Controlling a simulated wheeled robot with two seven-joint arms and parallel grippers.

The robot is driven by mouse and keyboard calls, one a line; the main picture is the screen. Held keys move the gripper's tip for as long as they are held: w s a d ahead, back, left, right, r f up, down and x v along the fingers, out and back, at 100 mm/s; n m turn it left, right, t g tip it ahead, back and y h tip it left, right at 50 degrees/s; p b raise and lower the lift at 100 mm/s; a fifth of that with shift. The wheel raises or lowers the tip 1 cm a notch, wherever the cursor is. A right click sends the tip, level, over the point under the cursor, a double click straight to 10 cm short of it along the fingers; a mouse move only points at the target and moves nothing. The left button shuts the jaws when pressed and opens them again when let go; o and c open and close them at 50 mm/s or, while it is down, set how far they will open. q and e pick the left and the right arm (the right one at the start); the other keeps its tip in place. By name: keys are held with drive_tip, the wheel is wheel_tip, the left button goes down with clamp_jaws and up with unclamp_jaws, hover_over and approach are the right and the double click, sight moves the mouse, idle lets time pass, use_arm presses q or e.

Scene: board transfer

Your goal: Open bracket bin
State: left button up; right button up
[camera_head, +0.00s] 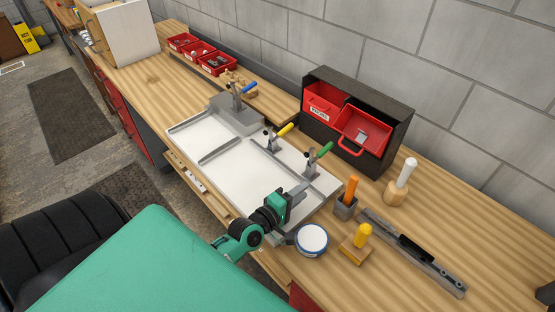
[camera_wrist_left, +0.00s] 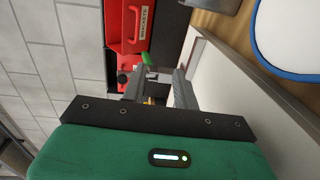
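A black cabinet (camera_head: 385,98) stands against the wall with two red bins. The right bin (camera_head: 364,128) is pulled out, its inside showing a small grey piece. In the left wrist view the pulled-out bin (camera_wrist_left: 112,22) bears a "BRACKETS" label and a red handle. The left bin (camera_head: 322,102) has a white label and sits further in. My left gripper (camera_head: 300,188) is over the front right of the white board fixture, near the green-handled clamp and apart from the bins. Its fingers (camera_wrist_left: 157,88) stand apart with nothing held. I cannot make out my right gripper.
Clamps with green (camera_head: 320,152), yellow (camera_head: 286,130) and blue (camera_head: 248,87) handles stand on the fixture (camera_head: 240,175). A blue-rimmed round container (camera_head: 312,239), an orange-handled tool (camera_head: 351,188), wooden-based tools and a dark rail (camera_head: 415,252) lie right. Red trays (camera_head: 200,55) stand at the back left.

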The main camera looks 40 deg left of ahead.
use_arm(q)
drive_tip(key=b+v, duration=0.2)
drive_tip(key=v, duration=0.7)
drive_tip(key=shift+s+a+f+b, duration=0.1)
drive_tip(key=shift+s+b, duration=0.3)
drive_tip(key=shift+v, duration=0.75)
